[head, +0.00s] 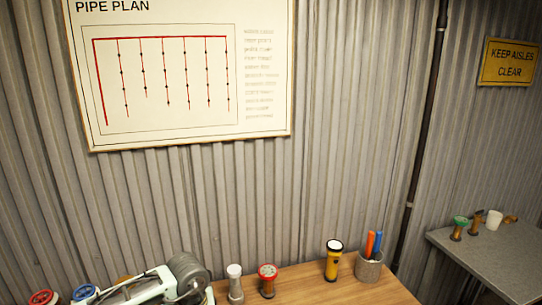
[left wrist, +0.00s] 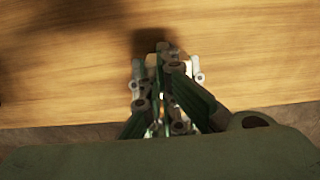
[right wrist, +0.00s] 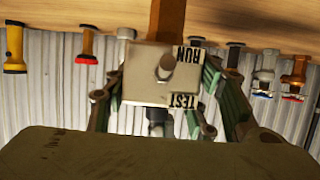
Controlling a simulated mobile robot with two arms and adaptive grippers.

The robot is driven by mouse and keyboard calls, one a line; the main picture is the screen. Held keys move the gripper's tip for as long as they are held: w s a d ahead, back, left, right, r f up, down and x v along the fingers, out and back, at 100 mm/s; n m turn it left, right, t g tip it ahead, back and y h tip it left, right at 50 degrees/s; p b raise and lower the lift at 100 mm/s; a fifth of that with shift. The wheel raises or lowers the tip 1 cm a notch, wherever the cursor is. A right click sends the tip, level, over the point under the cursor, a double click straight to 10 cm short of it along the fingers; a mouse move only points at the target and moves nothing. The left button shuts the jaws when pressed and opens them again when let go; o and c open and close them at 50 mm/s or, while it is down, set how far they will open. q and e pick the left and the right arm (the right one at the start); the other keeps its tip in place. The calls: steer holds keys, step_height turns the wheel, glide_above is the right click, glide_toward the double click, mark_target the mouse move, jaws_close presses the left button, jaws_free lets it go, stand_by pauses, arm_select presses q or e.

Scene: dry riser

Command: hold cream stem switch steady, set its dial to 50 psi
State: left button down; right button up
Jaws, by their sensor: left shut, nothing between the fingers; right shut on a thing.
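My right gripper (right wrist: 158,92) is shut on a cream box in the right wrist view. I see no psi marking. My left gripper (left wrist: 164,60) is shut and empty in the left wrist view, over the wooden bench top. A white-capped pale piece (head: 235,285) stands on the bench in the head view. I cannot tell which piece is the cream stem switch. Neither gripper's fingers show in the head view.
On the bench (head: 310,289) stand a red-topped piece (head: 267,280), a yellow flashlight (head: 333,262) and a grey pen cup (head: 368,268). Red-topped (head: 42,298) and blue-topped (head: 84,293) pieces are at far left. A grey table (head: 500,255) stands at right.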

arm_select(q)
steer(key=shift+f, duration=0.65)
steer(key=shift+s+a, duration=0.1)
steer(key=shift+a+f, duration=0.1)
steer(key=shift+f, duration=0.1)
steer(key=shift+s, duration=0.2)
steer(key=shift+w+d, duration=0.2)
steer(key=shift+d, duration=0.6)
steer(key=shift+d+r, duration=0.15)
steer(key=shift+d, duration=0.15)
steer(key=shift+w+d+r, duration=0.15)
steer(key=shift+w, duration=0.05)
